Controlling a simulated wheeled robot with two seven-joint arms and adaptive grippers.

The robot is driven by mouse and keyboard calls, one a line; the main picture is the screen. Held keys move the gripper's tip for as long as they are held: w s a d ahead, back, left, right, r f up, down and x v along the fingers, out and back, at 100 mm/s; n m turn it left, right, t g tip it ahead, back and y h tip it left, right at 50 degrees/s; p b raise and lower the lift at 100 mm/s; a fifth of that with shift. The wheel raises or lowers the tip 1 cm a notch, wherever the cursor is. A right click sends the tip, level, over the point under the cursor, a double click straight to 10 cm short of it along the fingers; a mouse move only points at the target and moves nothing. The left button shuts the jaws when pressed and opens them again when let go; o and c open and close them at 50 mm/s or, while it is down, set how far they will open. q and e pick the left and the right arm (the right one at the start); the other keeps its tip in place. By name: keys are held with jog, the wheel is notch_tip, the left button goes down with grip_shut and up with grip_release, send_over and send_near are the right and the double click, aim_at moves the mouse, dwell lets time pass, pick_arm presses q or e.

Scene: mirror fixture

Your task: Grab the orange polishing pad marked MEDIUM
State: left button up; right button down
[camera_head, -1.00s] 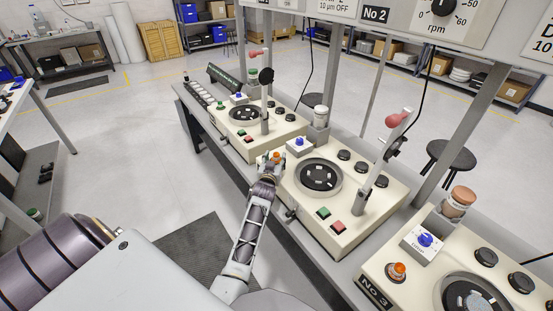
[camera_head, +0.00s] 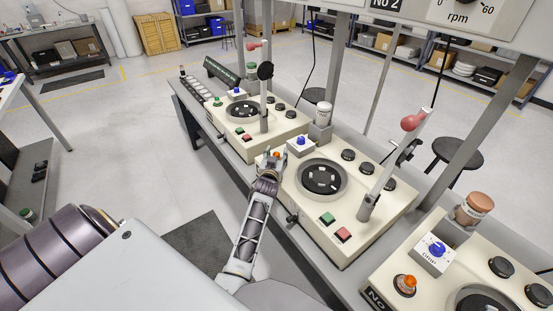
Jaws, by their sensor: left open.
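I cannot make out a polishing pad marked MEDIUM in the head view. My left gripper (camera_head: 268,161) is open, at the left corner of the middle cream machine (camera_head: 318,230). It is close to a small orange button (camera_head: 277,154) there; whether it touches is too small to tell. That machine has a round dark plate (camera_head: 321,178) with pale pieces around it. Other orange things are a lamp button (camera_head: 405,283) on the nearest machine and a jar with an orange-brown lid (camera_head: 478,202). My right gripper is not in view.
The machines stand in a row on a long grey bench (camera_head: 335,285) with upright posts and levers with red knobs (camera_head: 412,122). A dark mat (camera_head: 198,243) lies on the floor. A black stool (camera_head: 458,152) stands behind.

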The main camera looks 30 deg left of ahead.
aim_at(276, 155)
pick_arm(q)
jog(key=c, duration=0.7)
grip_shut()
jog(key=shift+w+r, duration=0.1)
jog(key=shift+r, duration=0.4)
notch_tip(276, 155, up, 7)
jog(key=shift+r, duration=0.95)
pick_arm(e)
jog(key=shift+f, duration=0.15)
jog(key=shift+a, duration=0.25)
